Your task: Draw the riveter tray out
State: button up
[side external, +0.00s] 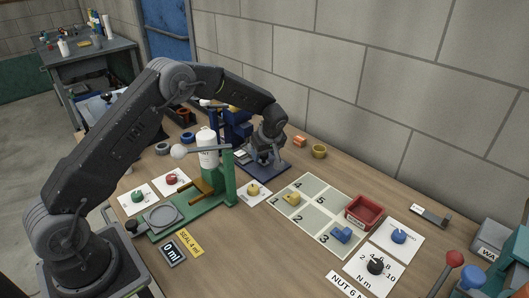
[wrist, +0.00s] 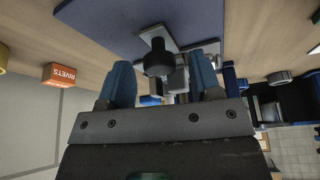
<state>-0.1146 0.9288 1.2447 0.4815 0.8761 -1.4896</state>
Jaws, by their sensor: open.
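My gripper (side external: 266,152) is low over a dark blue plate (side external: 283,168) on the wooden bench, beside a blue stand (side external: 233,122). In the wrist view my gripper (wrist: 161,76) is open, with one blue fingertip on each side of a gap. A black round knob (wrist: 159,58) shows in or just beyond the gap, with pale grey metal pieces (wrist: 157,36) around it. I cannot tell whether the fingers touch the knob. The blue plate (wrist: 205,20) also shows there. Which part is the riveter tray is not clear; my gripper hides much of this area in the side view.
An orange rivets box (wrist: 62,76) stands beside the plate; it also shows in the side view (side external: 299,140). A green press (side external: 229,180) with a white bottle (side external: 207,148) stands left of my gripper. A numbered mat (side external: 318,190) and a red bin (side external: 363,212) lie to the right.

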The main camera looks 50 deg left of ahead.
grip_shut()
jog(key=d, duration=0.9)
jog(key=shift+d, duration=0.35)
jog(key=shift+c, duration=1.5)
grip_release()
jog(key=shift+d, duration=0.1)
jog(key=o, duration=0.3)
jog(key=shift+r, duration=0.1)
jog(key=v, duration=1.3)
jog(key=shift+r, duration=0.35)
jog(key=shift+s, duration=0.1)
